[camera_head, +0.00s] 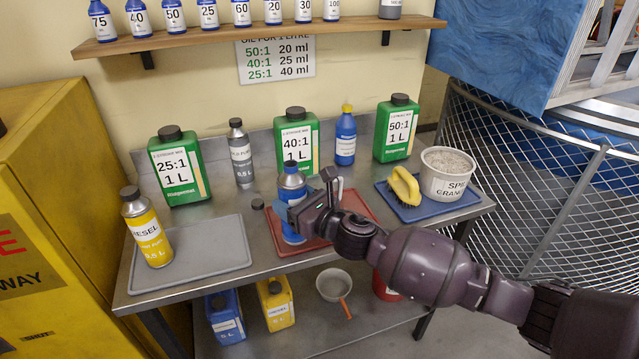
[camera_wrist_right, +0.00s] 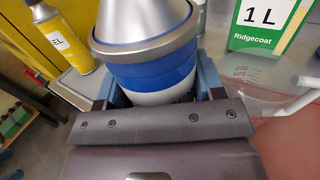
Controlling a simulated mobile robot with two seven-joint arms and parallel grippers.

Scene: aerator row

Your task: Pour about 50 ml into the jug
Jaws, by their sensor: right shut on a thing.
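A blue bottle (camera_head: 292,183) with a silver cone-shaped top stands about upright over the red tray (camera_head: 358,204). My right gripper (camera_head: 292,212) is shut around its body; the fingers also show on either side of it in the right wrist view (camera_wrist_right: 160,88). I cannot tell whether the bottle's base touches the tray. A clear jug (camera_wrist_right: 250,103) with red graduation marks is beside the bottle, at the right of the wrist view. In the head view the jug is mostly hidden behind my right gripper. I cannot make out any liquid level. My left gripper is not in view.
A small dark cap (camera_head: 258,204) lies left of the red tray. Green cans (camera_head: 298,140) stand along the back. A yellow diesel bottle (camera_head: 147,232) stands on the grey tray (camera_head: 215,245). A brush (camera_head: 404,186) and granule tub (camera_head: 447,180) are at right.

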